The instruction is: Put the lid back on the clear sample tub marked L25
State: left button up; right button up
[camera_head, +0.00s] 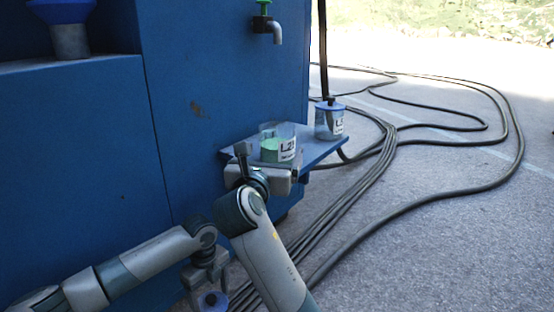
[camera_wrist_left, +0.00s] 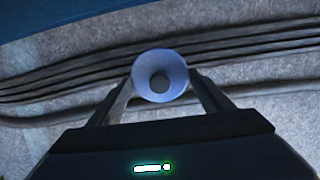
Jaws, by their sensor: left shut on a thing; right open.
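The clear tub (camera_head: 281,143) has a white label that reads like "L2…" and green contents. It stands open-topped on a small blue shelf. My right gripper (camera_head: 268,160) is open at the tub's near side, one finger upright left of it; contact cannot be told. My left gripper (camera_head: 211,286) is low, below and left of the shelf, shut on a blue lid (camera_head: 212,301) with a dark knob. In the left wrist view the lid (camera_wrist_left: 160,76) sits between both fingertips, its knob facing the camera.
A second tub (camera_head: 329,122) with a blue lid and black knob stands toward the shelf's far right corner. The shelf (camera_head: 315,149) joins a blue cabinet (camera_head: 215,90) with a tap (camera_head: 268,27) above. Black cables (camera_head: 385,150) lie on the ground.

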aim_at(213, 307)
pick_arm(q)
jog(key=shift+f, duration=0.1)
pick_arm(e)
jog(key=shift+w, duration=0.1)
pick_arm(q)
jog(key=shift+f+b, duration=0.55)
jog(key=shift+b, duration=0.1)
pick_arm(e)
jog(key=shift+w+d+f, duration=0.1)
jog(key=shift+w+f, duration=0.1)
jog(key=shift+w, duration=0.15)
pick_arm(q)
notch_tip(213, 307, down, 3)
jog(key=b, duration=0.3)
jog(key=shift+f, duration=0.15)
pick_arm(e)
jog(key=x, duration=0.2)
jog(key=shift+w+f, duration=0.1)
jog(key=shift+w, duration=0.3)
pick_arm(q)
jog(key=shift+f+b, duration=0.4)
jog(key=shift+b, duration=0.15)
pick_arm(e)
jog(key=shift+w+d, duration=0.2)
jog(key=shift+w, duration=0.5)
jog(key=shift+c, duration=0.4)
jog(key=shift+r, duration=0.25)
jog(key=c, duration=1.3)
